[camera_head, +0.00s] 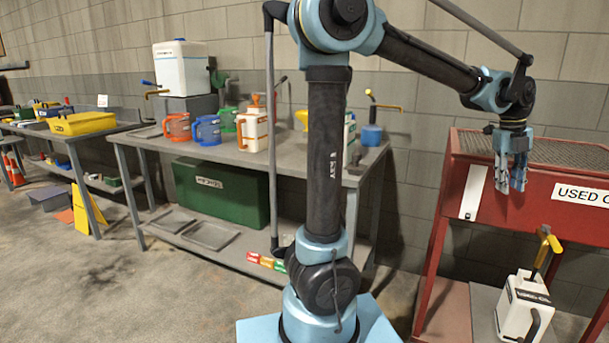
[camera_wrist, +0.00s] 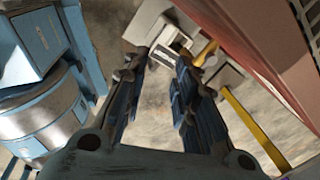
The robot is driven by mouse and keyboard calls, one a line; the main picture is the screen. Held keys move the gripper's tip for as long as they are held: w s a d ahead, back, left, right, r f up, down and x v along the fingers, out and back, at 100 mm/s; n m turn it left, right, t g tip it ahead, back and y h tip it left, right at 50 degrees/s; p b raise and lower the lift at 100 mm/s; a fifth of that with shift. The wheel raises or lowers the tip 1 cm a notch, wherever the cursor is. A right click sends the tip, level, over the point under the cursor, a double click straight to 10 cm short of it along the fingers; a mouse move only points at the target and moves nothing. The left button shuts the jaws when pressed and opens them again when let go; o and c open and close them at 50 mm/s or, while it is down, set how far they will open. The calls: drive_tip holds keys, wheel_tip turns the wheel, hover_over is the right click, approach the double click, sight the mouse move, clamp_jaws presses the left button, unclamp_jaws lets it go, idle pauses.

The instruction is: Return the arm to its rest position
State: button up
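My arm stands in the middle of the head view, its upper part reaching out to the right. My gripper (camera_head: 510,187) hangs from its end, pointing down in front of the red cabinet (camera_head: 550,166). In the wrist view the two fingers of my gripper (camera_wrist: 159,75) stand apart, and bare floor shows between them. Nothing is held between them. A white jug with a yellow pump handle (camera_head: 522,308) stands low on the right, below my gripper; it also shows beyond the fingertips in the wrist view (camera_wrist: 166,35).
A grey workbench (camera_head: 160,140) behind my arm bears orange, blue and green jugs and a white canister (camera_head: 183,68). A green box (camera_head: 215,192) sits on its lower shelf. A second table (camera_head: 90,136) with a yellow tray is at the left. The floor at the front left is clear.

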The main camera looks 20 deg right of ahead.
drive_tip(key=w+a+f+n+t, duration=0.1)
drive_tip(key=w+a+f+n, duration=0.1)
drive_tip(key=w+a+n, duration=1.45)
drive_tip(key=w+a+f+n, duration=0.2)
drive_tip(key=a, duration=0.5)
drive_tip(key=w+a+f+n+t, duration=0.1)
drive_tip(key=a+n, duration=0.1)
drive_tip(key=a, duration=0.5)
drive_tip(key=w+a+f+n, duration=0.2)
drive_tip(key=a+n, duration=0.1)
drive_tip(key=a, duration=0.4)
drive_tip(key=s+a+f+n, duration=0.2)
drive_tip(key=a+f+n, duration=0.2)
drive_tip(key=a+n, duration=0.1)
drive_tip(key=s+a+f+n+y, duration=0.1)
drive_tip(key=s+a+f+n, duration=0.2)
drive_tip(key=a+n, duration=0.3)
drive_tip(key=s+a+f+n+t+y, duration=0.1)
drive_tip(key=s+a+f+n, duration=0.1)
drive_tip(key=a+f+n, duration=0.3)
drive_tip(key=a, duration=0.3)
drive_tip(key=shift+s+a, duration=0.15)
drive_tip(key=shift+s, duration=0.25)
